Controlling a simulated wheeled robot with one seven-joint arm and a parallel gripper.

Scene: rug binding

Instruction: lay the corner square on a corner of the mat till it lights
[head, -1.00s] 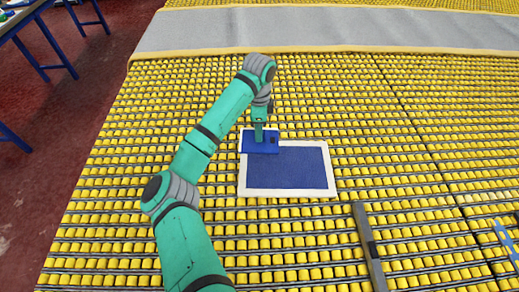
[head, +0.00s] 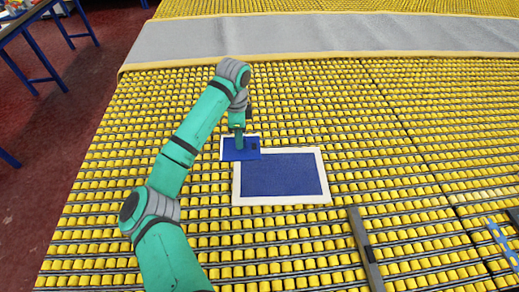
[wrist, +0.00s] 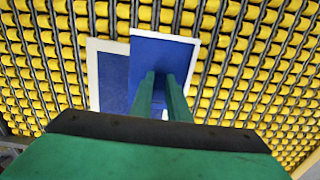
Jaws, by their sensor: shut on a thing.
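The mat (head: 284,175) is a blue rectangle with a white border, lying flat on the yellow rollers. It also shows in the wrist view (wrist: 113,82), partly covered. The corner square (head: 232,152) is a blue plate with a white edge and a dark patch at its right side. My gripper (head: 238,146) is shut on the corner square, which also shows in the wrist view (wrist: 172,55). The square is at the mat's far-left corner and sticks out past it to the left and far side. I cannot tell whether it touches the mat. No light shows on it.
A grey bar (head: 365,250) lies on the rollers to the right and nearer. A blue strip with pale spots (head: 500,243) is at the right edge. A grey band (head: 330,35) crosses the far side. Rollers around the mat are otherwise clear.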

